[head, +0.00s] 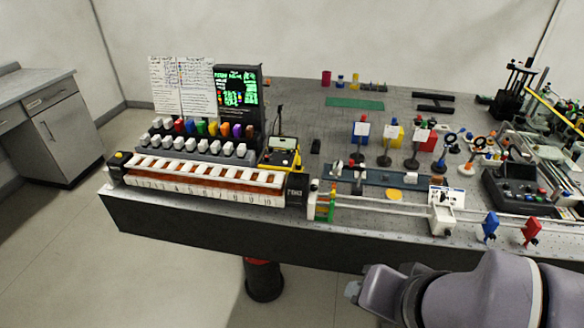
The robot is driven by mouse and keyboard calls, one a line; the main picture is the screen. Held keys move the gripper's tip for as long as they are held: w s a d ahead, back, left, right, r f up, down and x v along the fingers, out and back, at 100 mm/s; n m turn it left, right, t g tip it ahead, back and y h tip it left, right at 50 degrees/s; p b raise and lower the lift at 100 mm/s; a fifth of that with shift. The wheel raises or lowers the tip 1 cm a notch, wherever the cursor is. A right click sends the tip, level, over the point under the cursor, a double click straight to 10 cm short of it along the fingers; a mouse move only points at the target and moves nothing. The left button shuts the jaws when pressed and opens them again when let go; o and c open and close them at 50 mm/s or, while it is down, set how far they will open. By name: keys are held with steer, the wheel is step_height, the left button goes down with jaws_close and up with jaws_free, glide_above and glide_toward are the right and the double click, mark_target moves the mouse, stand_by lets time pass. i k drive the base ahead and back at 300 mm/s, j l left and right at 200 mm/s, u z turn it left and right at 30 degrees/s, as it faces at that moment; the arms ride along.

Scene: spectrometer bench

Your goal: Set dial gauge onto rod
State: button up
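I cannot pick out the dial gauge or its rod with certainty at this size. Links of my own arm fill the lower right corner, in front of the bench edge. My gripper's fingers do not show.
The grey bench (300,102) has a keyboard-like unit (200,180) at left front and a dark screen (237,90) behind it. A white rail (385,206) runs along the front with blue (490,226) and red (531,230) holders. Black equipment (525,190) crowds the right.

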mark_target(338, 165)
steer(key=i+z, duration=0.2)
steer(key=i, duration=1.2)
